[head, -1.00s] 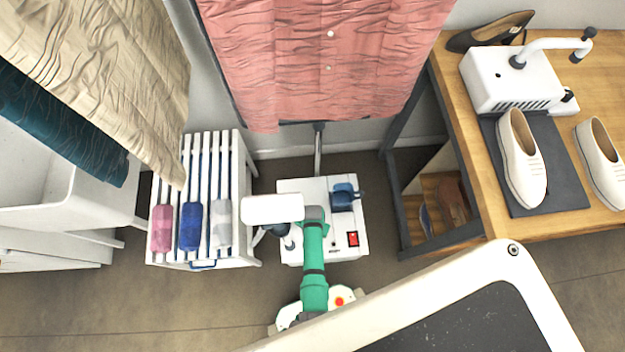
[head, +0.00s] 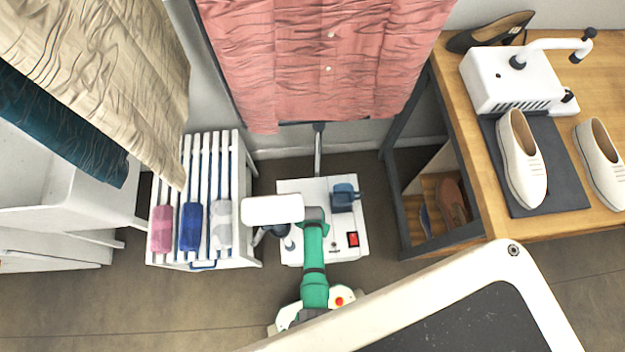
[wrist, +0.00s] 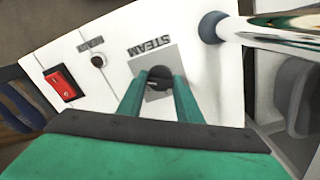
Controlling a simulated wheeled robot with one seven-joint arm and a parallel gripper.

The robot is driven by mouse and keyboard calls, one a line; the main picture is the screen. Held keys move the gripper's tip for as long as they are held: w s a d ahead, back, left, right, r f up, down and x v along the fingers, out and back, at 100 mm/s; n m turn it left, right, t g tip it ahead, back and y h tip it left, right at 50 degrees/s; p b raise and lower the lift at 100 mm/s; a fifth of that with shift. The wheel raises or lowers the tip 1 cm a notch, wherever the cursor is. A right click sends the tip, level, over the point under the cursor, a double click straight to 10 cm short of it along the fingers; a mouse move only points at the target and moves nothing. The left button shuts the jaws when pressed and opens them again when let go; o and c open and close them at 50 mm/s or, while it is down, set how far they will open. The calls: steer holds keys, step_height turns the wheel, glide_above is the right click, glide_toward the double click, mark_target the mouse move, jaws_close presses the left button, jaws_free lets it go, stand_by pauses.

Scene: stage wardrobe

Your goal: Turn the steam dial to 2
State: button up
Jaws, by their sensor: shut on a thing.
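The steam dial (wrist: 158,80) is a small dark knob on a grey square plate, below the word STEAM, which reads upside down in the wrist view. My gripper (wrist: 160,88) is shut on the dial, with one green finger on each side of it. The fingers hide part of the dial, and I cannot read any number or its setting. In the head view the white steamer base (head: 350,250) stands on the floor, and my arm covers the dial there.
A chrome pole (wrist: 285,24) rises close by from a dark collar. A slatted white bench (head: 238,180) with rolled cloths stands left; a wooden shoe table (head: 470,145) stands right.

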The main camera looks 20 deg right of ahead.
steer(key=n, duration=1.1)
steer(key=shift+s, duration=0.1)
steer(key=shift+n, duration=0.3)
stand_by(0.4)
steer(key=o, duration=1.1)
steer(key=shift+c, duration=0.2)
steer(key=shift+r, duration=0.15)
step_height(320, 180, up, 10)
steer(key=shift+r, duration=0.25)
